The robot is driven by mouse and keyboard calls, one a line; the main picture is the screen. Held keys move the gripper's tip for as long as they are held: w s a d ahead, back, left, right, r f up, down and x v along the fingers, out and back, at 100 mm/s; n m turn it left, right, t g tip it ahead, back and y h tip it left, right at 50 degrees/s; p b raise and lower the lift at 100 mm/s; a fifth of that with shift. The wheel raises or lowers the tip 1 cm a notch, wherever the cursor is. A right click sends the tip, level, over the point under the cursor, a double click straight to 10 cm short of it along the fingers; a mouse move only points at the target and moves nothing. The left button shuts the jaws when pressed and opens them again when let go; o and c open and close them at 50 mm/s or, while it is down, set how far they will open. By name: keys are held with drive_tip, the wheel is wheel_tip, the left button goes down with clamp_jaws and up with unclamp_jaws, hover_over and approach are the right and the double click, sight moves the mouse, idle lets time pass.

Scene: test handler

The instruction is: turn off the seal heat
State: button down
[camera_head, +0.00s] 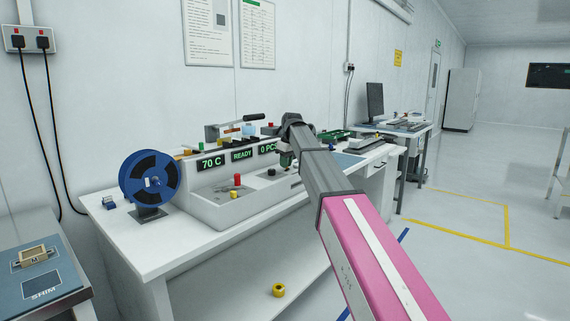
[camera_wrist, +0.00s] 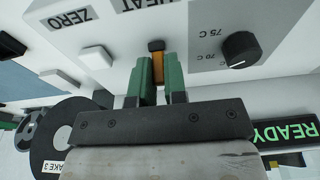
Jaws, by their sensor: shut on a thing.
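The seal machine (camera_head: 215,205) stands on the white bench, its displays reading 70 C, READY and 0 PCS. In the wrist view a small orange switch (camera_wrist: 157,66) with a dark end sits on the pale panel by a partly cut-off label ending in HEAT (camera_wrist: 150,4). My gripper (camera_wrist: 158,72) has its two green fingers shut on this switch, one on each side. In the head view my gripper (camera_head: 287,158) is at the right part of the machine; my arm hides the panel there and the switch.
A black knob (camera_wrist: 240,49) marked 70 C and 75 C and a white button (camera_wrist: 96,57) by the ZERO label flank the switch. A blue reel (camera_head: 132,170) stands left of the machine. A yellow ring (camera_head: 279,290) lies low under the bench top.

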drive_tip(key=t+y, duration=0.1)
drive_tip(key=s+d+t+y, duration=0.1)
drive_tip(key=y, duration=0.1)
drive_tip(key=shift+s+d+t, duration=0.1)
drive_tip(key=shift+t, duration=0.3)
drive_tip(key=shift+s+d+f+t+y, duration=0.1)
drive_tip(key=shift+d+t+y, duration=0.1)
drive_tip(key=shift+t+y, duration=0.45)
drive_tip(key=shift+s+d+f+t+y, duration=0.15)
drive_tip(key=shift+t+y, duration=0.2)
drive_tip(key=shift+y, duration=0.6)
drive_tip(key=shift+w+r, duration=0.1)
drive_tip(key=c, duration=1.2)
unclamp_jaws()
drive_tip(key=shift+o, duration=0.2)
drive_tip(key=v, duration=1)
drive_tip(key=shift+s+d, duration=0.3)
